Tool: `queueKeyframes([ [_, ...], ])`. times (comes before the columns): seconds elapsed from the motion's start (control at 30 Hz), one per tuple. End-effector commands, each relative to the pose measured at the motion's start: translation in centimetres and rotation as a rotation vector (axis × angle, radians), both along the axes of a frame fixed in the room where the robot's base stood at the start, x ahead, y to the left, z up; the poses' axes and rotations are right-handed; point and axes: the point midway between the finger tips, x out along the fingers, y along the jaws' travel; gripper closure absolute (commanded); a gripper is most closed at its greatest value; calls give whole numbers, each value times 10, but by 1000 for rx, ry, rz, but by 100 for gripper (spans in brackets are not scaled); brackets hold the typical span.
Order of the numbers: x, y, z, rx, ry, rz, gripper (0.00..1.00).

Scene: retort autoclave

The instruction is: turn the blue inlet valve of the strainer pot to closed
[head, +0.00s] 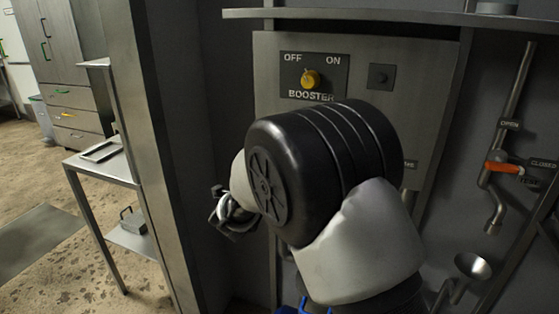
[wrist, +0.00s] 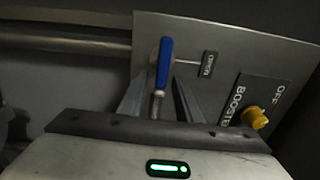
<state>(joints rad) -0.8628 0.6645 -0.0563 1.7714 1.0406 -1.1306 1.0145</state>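The blue valve handle (wrist: 164,62) stands roughly upright in the wrist view, with its metal stem below it. A small label reading OPEN (wrist: 208,64) is just right of it. My gripper (wrist: 160,95) has its two grey fingers apart, one on each side of the handle and stem. I see a gap beside the handle, and no clear contact. In the head view my arm covers the place of this handle, and the fingers cannot be made out. The strainer pot itself cannot be made out.
The booster panel with a yellow knob (head: 310,79) is close to my arm; the knob (wrist: 255,117) also shows in the wrist view. An orange-handled valve (head: 503,167) and a funnel (head: 473,266) are at right. A metal post (head: 160,150) stands left of my arm.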

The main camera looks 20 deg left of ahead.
Motion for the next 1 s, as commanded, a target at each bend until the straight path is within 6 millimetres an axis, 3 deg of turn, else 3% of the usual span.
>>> queueKeyframes([
  [0.17, -1, 0, 0, -1, 0, 0, 69],
  [0.33, -18, 2, 1, -1, 2, 1, 69],
  [0.8, -129, 11, 1, -1, 1, 5, 69],
  [1.0, -161, 13, 0, -1, 1, 2, 69],
])
